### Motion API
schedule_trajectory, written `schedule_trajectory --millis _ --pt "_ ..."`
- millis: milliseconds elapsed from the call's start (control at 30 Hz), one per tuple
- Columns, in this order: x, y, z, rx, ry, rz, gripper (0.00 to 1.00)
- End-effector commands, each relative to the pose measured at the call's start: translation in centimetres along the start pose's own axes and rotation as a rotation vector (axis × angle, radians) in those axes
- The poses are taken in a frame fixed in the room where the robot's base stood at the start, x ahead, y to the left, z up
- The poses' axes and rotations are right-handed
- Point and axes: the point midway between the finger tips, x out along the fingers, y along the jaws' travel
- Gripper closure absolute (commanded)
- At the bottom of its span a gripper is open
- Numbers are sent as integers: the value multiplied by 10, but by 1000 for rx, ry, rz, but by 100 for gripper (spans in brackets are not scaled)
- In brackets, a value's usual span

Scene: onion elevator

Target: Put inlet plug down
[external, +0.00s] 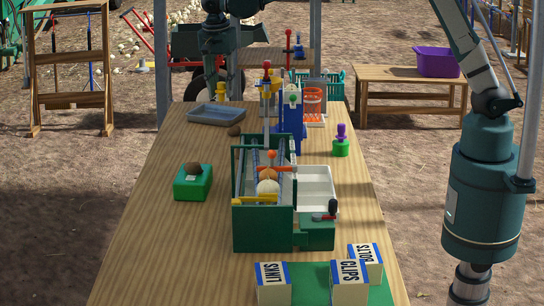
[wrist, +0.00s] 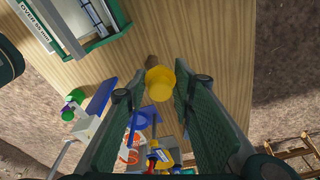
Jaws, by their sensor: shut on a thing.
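A yellow plug with a round, wider end, which I take to be the inlet plug (wrist: 160,84), is between my gripper's fingers. My gripper (wrist: 158,98) is shut on it. In the external view the yellow plug (external: 221,92) hangs below my gripper (external: 217,80), near the far left of the wooden table. It appears over or just behind a blue-grey tray (external: 205,121); I cannot tell its height or whether it touches anything. A green elevator frame (external: 263,228) with an onion stands at the middle of the table.
A brown onion (external: 234,130) lies loose near the tray. A green block (external: 193,188) with an onion stands at left. A blue stand (external: 292,128) and a green-purple plug (external: 341,142) are to the right. The table's left side has free room.

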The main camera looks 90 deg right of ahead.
Motion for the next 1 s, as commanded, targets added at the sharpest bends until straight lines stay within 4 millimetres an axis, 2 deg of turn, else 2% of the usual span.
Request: schedule_trajectory --millis 100,400,800,1000 --pt "4 -14 6 4 0 1 83" --pt "11 -39 17 14 0 2 83" --pt "88 -38 28 13 0 2 83" --pt "114 -37 31 13 0 2 83"
